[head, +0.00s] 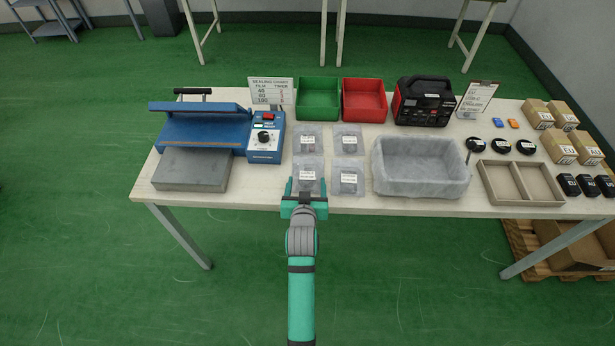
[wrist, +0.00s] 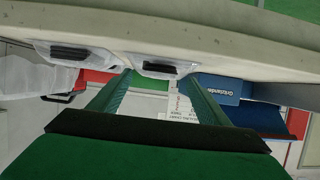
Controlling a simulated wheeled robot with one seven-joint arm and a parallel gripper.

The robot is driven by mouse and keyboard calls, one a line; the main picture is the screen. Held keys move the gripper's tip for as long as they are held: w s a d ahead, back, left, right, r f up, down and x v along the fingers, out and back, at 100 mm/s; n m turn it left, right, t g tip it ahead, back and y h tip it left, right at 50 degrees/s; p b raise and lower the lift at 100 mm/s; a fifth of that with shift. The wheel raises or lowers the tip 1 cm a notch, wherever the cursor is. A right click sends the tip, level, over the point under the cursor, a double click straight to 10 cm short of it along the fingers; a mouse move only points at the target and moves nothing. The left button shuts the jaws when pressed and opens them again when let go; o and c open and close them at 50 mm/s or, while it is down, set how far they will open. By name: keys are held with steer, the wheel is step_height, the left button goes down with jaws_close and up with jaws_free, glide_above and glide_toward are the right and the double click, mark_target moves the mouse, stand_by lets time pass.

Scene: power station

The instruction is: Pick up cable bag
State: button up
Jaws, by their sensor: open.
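Several clear bags with white labels lie on the table in two rows in the head view: front left (head: 308,171), front right (head: 349,181), back left (head: 307,139) and back right (head: 348,140). The labels are too small to read, so I cannot tell which is the cable bag. My gripper (head: 306,186) is open at the table's front edge, at the near end of the front left bag. In the upside-down wrist view, that bag (wrist: 160,69) shows between and beyond the fingers of my gripper (wrist: 160,77). No contact is visible.
The table (head: 420,208) also holds a blue sealer (head: 203,130) at left and a control box (head: 266,138). Green (head: 318,91) and red (head: 364,99) bins stand behind the bags. A lined grey crate (head: 420,168) stands right of them, beside a divided tray (head: 520,184).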

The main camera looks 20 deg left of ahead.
mark_target(307, 177)
steer(key=shift+x, duration=1.85)
steer(key=shift+d, duration=0.1)
steer(key=c, duration=1.2)
steer(key=shift+o, duration=0.2)
steer(key=shift+r, duration=0.15)
